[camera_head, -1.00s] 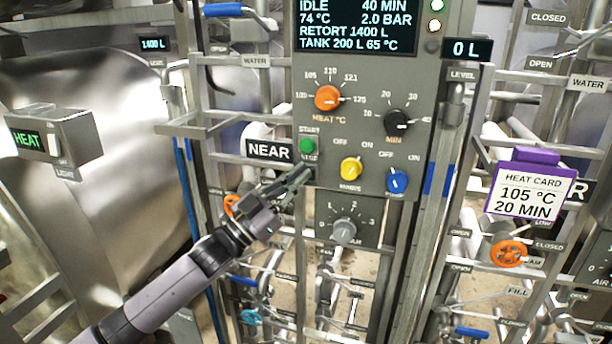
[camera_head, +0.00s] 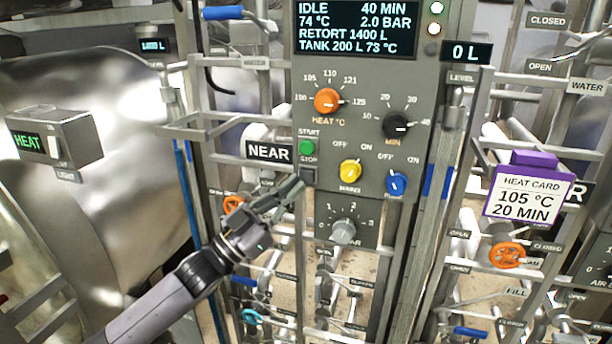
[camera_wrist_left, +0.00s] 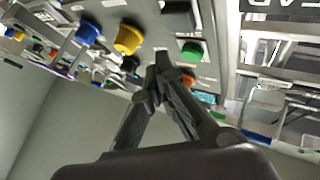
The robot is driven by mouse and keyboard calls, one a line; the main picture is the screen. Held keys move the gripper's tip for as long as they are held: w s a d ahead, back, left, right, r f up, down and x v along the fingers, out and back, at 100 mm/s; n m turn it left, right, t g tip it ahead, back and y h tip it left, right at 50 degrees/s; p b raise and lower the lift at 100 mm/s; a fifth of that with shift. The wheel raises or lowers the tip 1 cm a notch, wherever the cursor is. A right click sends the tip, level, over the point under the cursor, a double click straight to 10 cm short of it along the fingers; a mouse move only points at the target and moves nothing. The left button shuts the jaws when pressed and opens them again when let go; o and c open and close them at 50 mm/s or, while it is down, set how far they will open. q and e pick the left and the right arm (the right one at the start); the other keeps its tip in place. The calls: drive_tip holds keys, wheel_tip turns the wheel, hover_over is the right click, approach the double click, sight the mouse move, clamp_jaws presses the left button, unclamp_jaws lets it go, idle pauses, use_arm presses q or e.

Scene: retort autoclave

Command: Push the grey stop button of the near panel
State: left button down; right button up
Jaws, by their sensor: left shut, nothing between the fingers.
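The near panel (camera_head: 361,150) is a grey control box with a NEAR sign (camera_head: 269,151). The grey stop button (camera_head: 308,174) is below the STOP label and the green start button (camera_head: 307,148). My left gripper (camera_head: 297,184) is shut and empty, its tips just below and left of the stop button. I cannot tell whether they touch the panel. In the left wrist view the shut fingertips (camera_wrist_left: 163,62) show near the green start button (camera_wrist_left: 192,50), with the panel upside down. My right gripper is not in view.
The panel display (camera_head: 356,28) reads IDLE, 74 °C, 2.0 BAR. A yellow knob (camera_head: 350,170), a blue knob (camera_head: 396,183) and a grey dial (camera_head: 343,231) are close by. Rails and pipes flank the panel. A purple heat card (camera_head: 528,189) hangs at the right.

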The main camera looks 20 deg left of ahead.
use_arm(q)
drive_tip(key=s, duration=0.2)
drive_tip(key=shift+s, duration=0.4)
idle(0.3)
